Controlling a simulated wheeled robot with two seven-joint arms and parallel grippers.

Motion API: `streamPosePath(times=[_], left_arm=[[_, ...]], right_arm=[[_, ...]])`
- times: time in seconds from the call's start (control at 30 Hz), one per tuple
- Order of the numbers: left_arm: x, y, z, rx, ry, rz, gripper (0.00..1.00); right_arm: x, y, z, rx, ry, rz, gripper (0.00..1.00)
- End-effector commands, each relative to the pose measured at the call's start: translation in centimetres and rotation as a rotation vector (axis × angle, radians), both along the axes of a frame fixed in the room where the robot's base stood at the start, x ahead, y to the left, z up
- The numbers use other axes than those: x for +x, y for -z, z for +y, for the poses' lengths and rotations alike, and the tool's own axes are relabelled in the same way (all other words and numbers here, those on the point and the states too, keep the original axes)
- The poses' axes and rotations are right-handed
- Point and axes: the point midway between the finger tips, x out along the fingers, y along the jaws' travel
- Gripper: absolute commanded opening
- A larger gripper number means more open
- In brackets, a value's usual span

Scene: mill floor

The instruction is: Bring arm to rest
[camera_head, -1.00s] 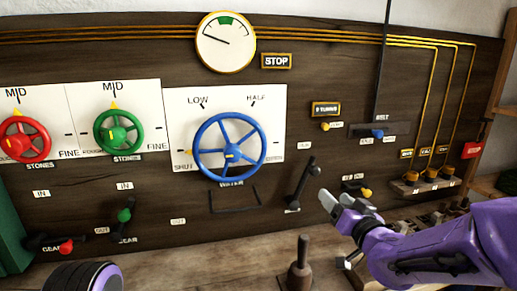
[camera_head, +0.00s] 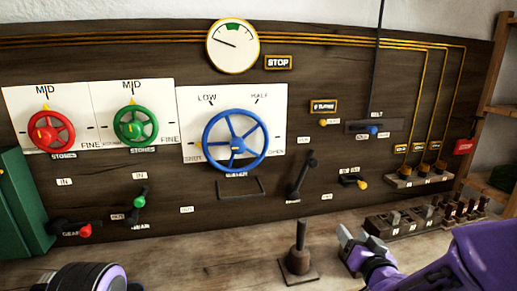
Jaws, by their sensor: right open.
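My right gripper (camera_head: 352,242) is in the lower right of the head view, with my purple right arm behind it. Its jaws are open and empty. It is low over the bench, just right of a dark upright lever on a square base (camera_head: 299,262), with a small gap between them in the picture. At the lower left a dark and purple rounded part of my left arm shows; the left gripper itself is out of view.
The wooden panel carries a red wheel (camera_head: 50,131), a green wheel (camera_head: 135,126), a blue wheel (camera_head: 235,141), a gauge (camera_head: 233,46) and a black lever (camera_head: 301,176). Switch blocks (camera_head: 400,222) stand on the bench right of my gripper. Bare bench (camera_head: 200,265) lies left of the upright lever.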

Motion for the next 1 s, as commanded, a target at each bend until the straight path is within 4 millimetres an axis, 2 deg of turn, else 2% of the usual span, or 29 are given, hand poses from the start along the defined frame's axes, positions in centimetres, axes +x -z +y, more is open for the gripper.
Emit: streamPosePath(times=[0.03,0.17,0.27,0.37,0.4,0.47,0.5,0.6,0.7,0.8,0.9,1.0], left_arm=[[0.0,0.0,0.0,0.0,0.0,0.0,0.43],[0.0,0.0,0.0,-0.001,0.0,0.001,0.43],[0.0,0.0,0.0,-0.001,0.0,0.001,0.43],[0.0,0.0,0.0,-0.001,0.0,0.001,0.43],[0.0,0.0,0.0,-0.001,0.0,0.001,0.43],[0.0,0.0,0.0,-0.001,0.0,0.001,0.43],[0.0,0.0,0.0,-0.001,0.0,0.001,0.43],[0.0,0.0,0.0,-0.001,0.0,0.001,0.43],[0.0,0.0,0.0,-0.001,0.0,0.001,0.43],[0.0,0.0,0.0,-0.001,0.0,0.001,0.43],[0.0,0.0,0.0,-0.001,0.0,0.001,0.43],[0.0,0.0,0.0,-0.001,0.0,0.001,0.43]], right_arm=[[-0.6,2.0,-0.4,0.005,0.02,0.04,0.59],[-2.8,7.5,-1.7,0.012,0.081,0.156,0.59],[-5.6,12.9,-2.8,0.015,0.138,0.276,0.59],[-10.4,19.6,-4.0,0.01,0.208,0.444,0.59],[-12.8,22.3,-4.5,0.004,0.238,0.52,0.59],[-16.9,26.0,-5.2,-0.004,0.28,0.634,0.59],[-19.8,28.2,-5.6,-0.012,0.306,0.71,0.59],[-26.8,32.3,-6.2,-0.029,0.355,0.885,0.59],[-32.2,34.9,-6.3,-0.043,0.371,1.016,0.59],[-35.3,36.2,-6.3,-0.053,0.373,1.09,0.59],[-36.3,36.6,-6.3,-0.058,0.373,1.113,0.59],[-36.3,36.6,-6.3,-0.058,0.373,1.113,0.59]])
